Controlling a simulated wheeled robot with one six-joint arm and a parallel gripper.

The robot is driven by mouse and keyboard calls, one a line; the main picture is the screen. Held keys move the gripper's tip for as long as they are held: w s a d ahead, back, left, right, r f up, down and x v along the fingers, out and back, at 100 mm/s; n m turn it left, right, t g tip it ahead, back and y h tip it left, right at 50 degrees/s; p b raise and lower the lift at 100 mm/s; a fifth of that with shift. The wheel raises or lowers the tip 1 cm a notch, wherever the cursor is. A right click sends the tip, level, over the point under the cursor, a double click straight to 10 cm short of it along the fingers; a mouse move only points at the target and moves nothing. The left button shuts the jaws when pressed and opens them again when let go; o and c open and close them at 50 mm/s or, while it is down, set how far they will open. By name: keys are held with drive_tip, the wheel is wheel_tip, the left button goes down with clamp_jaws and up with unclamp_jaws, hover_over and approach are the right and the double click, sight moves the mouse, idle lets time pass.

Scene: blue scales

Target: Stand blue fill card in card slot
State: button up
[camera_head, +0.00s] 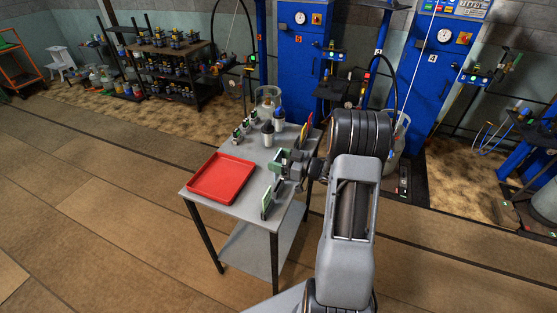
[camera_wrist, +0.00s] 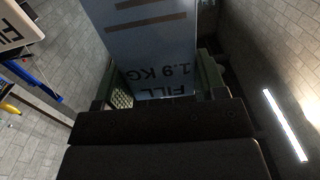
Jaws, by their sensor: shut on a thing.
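In the wrist view the fill card (camera_wrist: 140,40) is a pale blue-grey panel with dark bars and upside-down lettering "FILL 1.9 KG". My gripper (camera_wrist: 160,88) is shut on it, with a green finger on either side of its lettered end. In the head view my gripper (camera_head: 285,163) is over the right side of the grey table (camera_head: 237,205), and I cannot make out the held card there. A dark holder with a green-and-white card (camera_head: 267,201) stands at the table's near right edge. I cannot tell which holder is the card slot.
A red tray (camera_head: 221,178) lies left on the table. A red-and-yellow card (camera_head: 305,132) stands beyond my gripper. Blue scales (camera_head: 298,50) stand behind.

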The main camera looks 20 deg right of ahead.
drive_tip(key=shift+s, duration=0.1)
drive_tip(key=shift+f+b, duration=2.6)
drive_tip(key=shift+f, duration=0.6)
drive_tip(key=shift+f+b, duration=0.7)
drive_tip(key=shift+f, duration=0.25)
drive_tip(key=o, duration=1)
drive_tip(key=shift+d, duration=0.1)
drive_tip(key=b+v, duration=0.1)
drive_tip(key=v, duration=1.2)
drive_tip(key=shift+s+d+r+b, duration=0.1)
drive_tip(key=shift+s+d+b, duration=0.1)
drive_tip(key=shift+s+b, duration=0.15)
